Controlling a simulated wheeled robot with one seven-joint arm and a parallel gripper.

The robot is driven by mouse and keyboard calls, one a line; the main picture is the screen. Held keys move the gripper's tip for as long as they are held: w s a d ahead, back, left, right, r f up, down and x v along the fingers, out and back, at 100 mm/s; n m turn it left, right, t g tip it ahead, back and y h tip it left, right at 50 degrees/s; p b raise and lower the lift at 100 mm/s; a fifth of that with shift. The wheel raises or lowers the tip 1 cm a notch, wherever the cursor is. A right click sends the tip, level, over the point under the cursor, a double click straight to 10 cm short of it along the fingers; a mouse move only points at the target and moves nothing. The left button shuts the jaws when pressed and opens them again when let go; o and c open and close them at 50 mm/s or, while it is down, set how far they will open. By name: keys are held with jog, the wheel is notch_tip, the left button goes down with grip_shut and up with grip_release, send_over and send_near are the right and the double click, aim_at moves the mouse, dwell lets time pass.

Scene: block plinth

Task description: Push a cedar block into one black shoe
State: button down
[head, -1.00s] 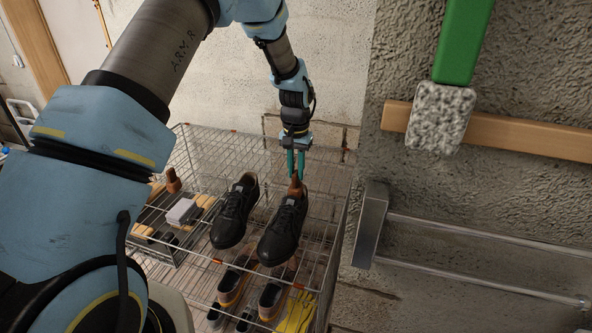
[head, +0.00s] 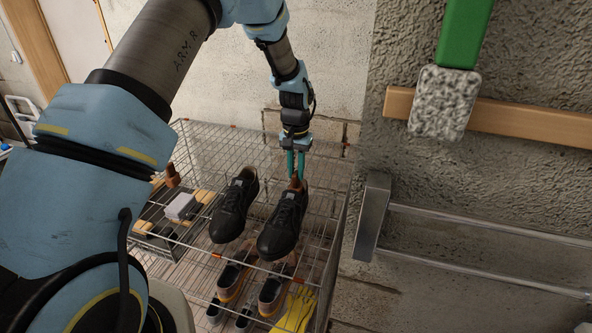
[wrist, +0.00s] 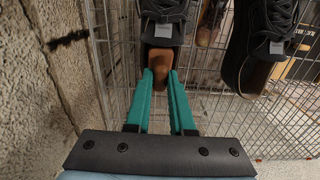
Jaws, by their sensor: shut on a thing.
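Two black shoes stand side by side on the wire rack's top shelf, the right shoe (head: 283,226) and the left shoe (head: 235,206). A brown cedar block (head: 296,183) is at the heel opening of the right shoe, with its upper end showing. My gripper (head: 297,170) is above that shoe, its teal fingers pointing down and shut on the block. In the wrist view the block (wrist: 159,59) shows between the fingertips, its far part inside the shoe (wrist: 163,12). How deep it sits is hidden. The other shoe (wrist: 262,50) is apart, to the right there.
A tray (head: 165,245) left of the shoes holds a grey-white block (head: 180,206) and brushes. More shoes (head: 232,281) and yellow gloves (head: 296,309) are on the lower shelf. A rough wall (head: 360,145) and a metal rail (head: 480,235) stand close on the right.

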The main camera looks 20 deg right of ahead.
jog(key=shift+f+b, duration=0.8)
jog(key=shift+f, duration=0.65)
jog(key=shift+c, duration=1.1)
grip_release()
jog(key=shift+r, duration=0.1)
jog(key=shift+r+p, duration=1.7)
jog(key=shift+r, duration=0.8)
